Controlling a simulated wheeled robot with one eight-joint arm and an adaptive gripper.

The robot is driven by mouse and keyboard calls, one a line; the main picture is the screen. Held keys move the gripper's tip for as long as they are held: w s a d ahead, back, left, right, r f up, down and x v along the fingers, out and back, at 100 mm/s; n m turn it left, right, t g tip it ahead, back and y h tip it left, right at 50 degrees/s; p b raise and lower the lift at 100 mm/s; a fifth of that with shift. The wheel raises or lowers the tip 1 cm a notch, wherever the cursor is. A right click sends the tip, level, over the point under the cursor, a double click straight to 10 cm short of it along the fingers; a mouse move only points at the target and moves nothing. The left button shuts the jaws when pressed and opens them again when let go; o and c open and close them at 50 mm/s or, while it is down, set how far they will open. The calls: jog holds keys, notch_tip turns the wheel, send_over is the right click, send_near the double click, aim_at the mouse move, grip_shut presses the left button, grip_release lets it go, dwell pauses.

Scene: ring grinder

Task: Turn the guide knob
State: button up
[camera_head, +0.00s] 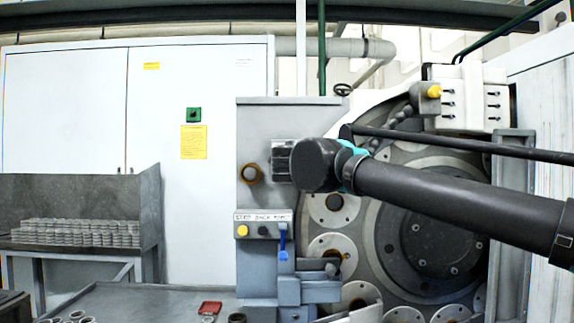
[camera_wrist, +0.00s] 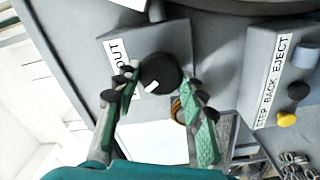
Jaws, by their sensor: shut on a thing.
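The guide knob (camera_wrist: 163,70) is round and black with a white pointer mark, on a grey panel beside a white label ending in "OUT" (camera_wrist: 118,57). In the wrist view the pointer aims to the lower left. My gripper (camera_wrist: 158,82) has its two green-padded fingers on either side of the knob, shut on it. In the head view my arm's dark end (camera_head: 315,165) is in front of the grey machine panel (camera_head: 262,122) and hides the knob and the fingers.
A brown-rimmed ring (camera_head: 250,173) is left of my arm. The large grinder disc (camera_head: 440,235) is behind my arm.

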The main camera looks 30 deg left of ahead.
jog(key=shift+n, duration=0.3)
dwell(0.4)
jog(key=o, duration=1.1)
jog(key=shift+s, duration=0.1)
jog(key=v, duration=1.2)
